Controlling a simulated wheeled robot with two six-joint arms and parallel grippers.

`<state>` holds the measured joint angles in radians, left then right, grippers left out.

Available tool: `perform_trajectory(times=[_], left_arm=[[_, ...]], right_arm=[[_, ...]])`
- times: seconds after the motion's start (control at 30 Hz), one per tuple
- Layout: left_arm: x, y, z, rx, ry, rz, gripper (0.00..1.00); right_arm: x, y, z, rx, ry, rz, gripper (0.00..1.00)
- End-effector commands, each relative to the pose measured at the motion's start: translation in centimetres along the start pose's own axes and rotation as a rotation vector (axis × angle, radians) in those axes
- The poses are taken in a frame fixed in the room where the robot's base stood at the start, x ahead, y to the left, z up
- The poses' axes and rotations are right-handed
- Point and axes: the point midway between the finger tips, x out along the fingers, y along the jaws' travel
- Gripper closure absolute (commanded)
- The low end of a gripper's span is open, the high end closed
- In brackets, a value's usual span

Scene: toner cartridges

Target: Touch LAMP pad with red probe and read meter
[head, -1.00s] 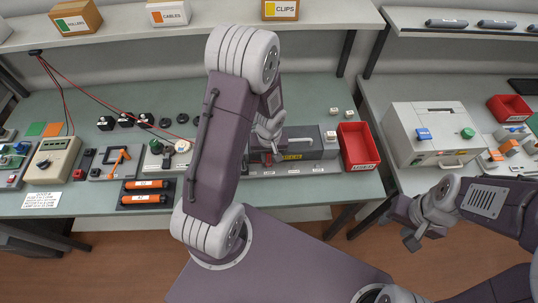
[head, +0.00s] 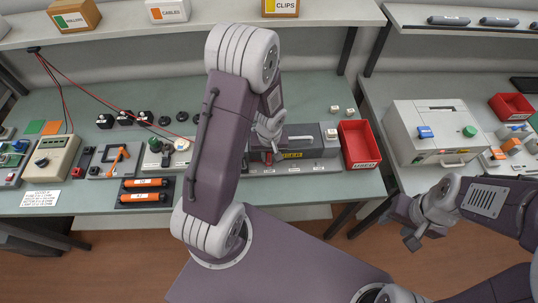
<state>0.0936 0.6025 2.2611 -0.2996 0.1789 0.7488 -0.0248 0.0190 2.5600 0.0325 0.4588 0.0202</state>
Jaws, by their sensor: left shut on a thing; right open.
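My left gripper (head: 268,150) is at the front of a grey unit (head: 310,150) with a yellow label, partly hidden by my arm. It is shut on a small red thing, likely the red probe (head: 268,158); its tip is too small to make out. A red lead (head: 120,113) runs from the shelf edge towards it, passing behind my arm. A strip of small labelled pads (head: 300,168) lies along the unit's front; I cannot read which is LAMP or tell contact. The beige meter (head: 52,156) stands at the left; its reading is illegible. My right gripper (head: 411,238) is open and empty.
A red bin (head: 359,146) stands right of the unit. Orange cylinders (head: 145,183) lie on a dark tray left of my arm. Black knobs (head: 125,118) stand behind. A light grey box (head: 430,132) is on the right bench. Bare bench (head: 95,205) shows along the front left.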

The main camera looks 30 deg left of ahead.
Motion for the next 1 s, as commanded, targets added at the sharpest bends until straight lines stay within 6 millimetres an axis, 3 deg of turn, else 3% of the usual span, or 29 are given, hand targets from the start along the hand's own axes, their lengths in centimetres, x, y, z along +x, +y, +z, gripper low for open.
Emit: perform_trajectory(times=[1.0], left_arm=[[1.1, 0.0, 0.1, 0.000, 0.000, 0.000, 1.00]], right_arm=[[1.3, 0.0, 0.1, 0.000, 0.000, 0.000, 0.55]])
